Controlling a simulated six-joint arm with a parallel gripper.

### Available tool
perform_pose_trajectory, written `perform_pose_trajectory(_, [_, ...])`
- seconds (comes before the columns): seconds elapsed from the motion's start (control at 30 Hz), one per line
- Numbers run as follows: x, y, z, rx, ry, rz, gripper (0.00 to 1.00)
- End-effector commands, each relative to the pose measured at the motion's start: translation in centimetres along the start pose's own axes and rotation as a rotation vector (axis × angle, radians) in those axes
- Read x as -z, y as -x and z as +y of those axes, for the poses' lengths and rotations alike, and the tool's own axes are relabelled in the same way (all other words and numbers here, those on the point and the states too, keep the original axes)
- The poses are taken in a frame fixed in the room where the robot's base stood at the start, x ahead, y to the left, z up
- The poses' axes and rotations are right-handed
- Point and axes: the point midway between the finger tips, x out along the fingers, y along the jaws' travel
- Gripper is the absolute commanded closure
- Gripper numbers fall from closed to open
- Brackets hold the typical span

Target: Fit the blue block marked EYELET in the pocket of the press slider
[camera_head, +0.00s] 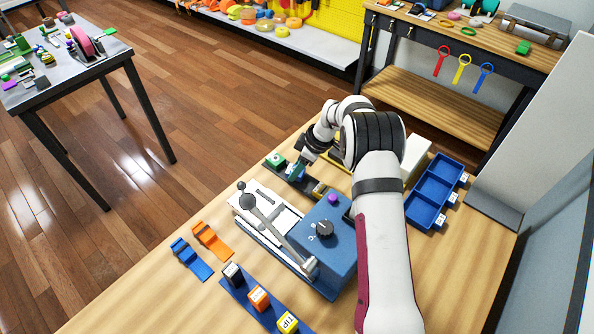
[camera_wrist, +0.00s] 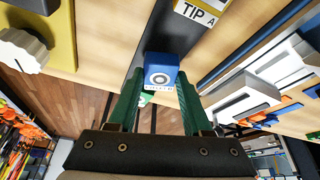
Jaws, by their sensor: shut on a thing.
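My gripper (camera_head: 296,171) is at the dark rack (camera_head: 305,187), beyond the press. In the wrist view my gripper (camera_wrist: 160,84) has its green fingers on both sides of the blue block (camera_wrist: 161,68) and is shut on it. The block's face shows a ring mark above small lettering too small to read. I cannot tell whether the block still touches the rack. The press has a blue body (camera_head: 335,243) with a black knob, a long lever and a pale slider part (camera_head: 268,208) to its left. I cannot make out the slider's pocket.
A yellow TIP A block (camera_wrist: 202,9) is close by in the wrist view. A green-topped block (camera_head: 276,158) sits at the rack's left end. A front rack (camera_head: 245,297) holds several blocks. Orange and blue straps (camera_head: 190,258) lie left; a blue tray (camera_head: 437,190) stands right.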

Motion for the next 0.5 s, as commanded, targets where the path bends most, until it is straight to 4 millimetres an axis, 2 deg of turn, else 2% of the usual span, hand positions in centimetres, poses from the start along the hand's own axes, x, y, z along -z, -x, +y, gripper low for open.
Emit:
perform_pose_trajectory(0.13, [1.1, 2.6, 0.1, -0.005, 0.001, 0.002, 1.0])
perform_pose_trajectory(0.5, [-4.8, 10.6, -0.1, -0.005, -0.004, 0.002, 1.0])
